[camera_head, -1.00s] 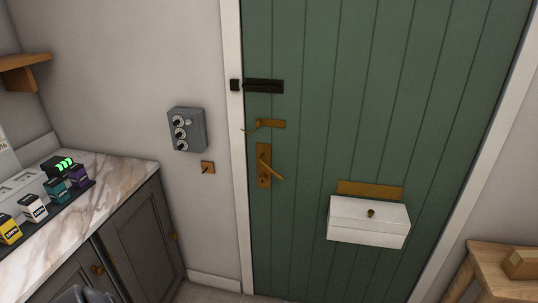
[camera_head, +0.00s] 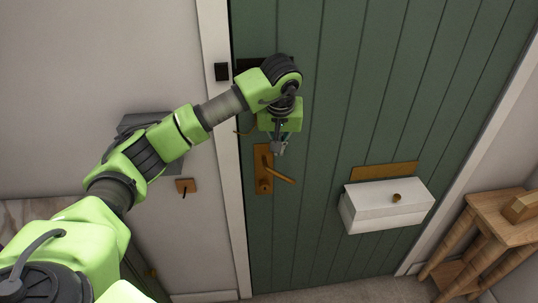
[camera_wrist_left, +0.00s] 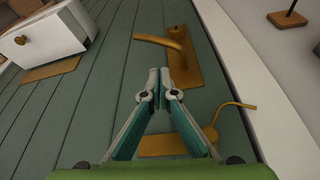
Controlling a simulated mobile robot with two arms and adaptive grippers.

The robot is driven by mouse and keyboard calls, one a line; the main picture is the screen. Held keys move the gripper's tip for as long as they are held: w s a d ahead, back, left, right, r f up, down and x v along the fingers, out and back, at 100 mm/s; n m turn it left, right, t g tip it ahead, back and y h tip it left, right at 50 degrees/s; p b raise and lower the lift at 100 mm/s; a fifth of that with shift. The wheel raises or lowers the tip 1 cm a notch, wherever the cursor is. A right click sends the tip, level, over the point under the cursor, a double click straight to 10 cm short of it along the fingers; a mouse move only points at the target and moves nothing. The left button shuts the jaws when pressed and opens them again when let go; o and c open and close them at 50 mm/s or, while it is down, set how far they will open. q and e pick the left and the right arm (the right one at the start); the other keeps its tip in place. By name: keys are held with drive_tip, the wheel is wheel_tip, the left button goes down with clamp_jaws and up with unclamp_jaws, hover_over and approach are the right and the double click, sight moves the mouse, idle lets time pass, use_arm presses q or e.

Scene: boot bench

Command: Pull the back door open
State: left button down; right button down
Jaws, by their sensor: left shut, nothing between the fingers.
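The green plank back door (camera_head: 330,120) appears shut in its white frame. Its brass lever handle (camera_head: 283,176) sits on an upright brass plate (camera_head: 263,185), with the lever sloping down to the right. It also shows in the left wrist view, with the lever (camera_wrist_left: 160,42) just beyond the fingertips. My left gripper (camera_head: 278,150) is shut and empty, just above the lever in the head view. A brass latch with a curved arm (camera_wrist_left: 236,104) lies beside and under the gripper in the wrist view; my arm mostly hides it in the head view. My right gripper is not in view.
A dark bolt (camera_head: 248,64) higher on the door is partly hidden by my arm; its dark keeper (camera_head: 221,71) is on the frame. A white box (camera_head: 385,208) juts from the door at right. A wooden stand (camera_head: 490,215) is far right. A brass switch (camera_head: 185,186) is left.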

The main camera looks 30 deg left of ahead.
sight(280, 165)
use_arm(q)
drive_tip(key=p+x, duration=0.3)
drive_tip(key=x, duration=0.5)
drive_tip(key=shift+d+f, duration=0.1)
drive_tip(key=shift+f, duration=0.3)
drive_tip(key=shift+w+d+f, duration=0.1)
drive_tip(key=shift+w+f, duration=0.1)
drive_tip(key=shift+f, duration=0.2)
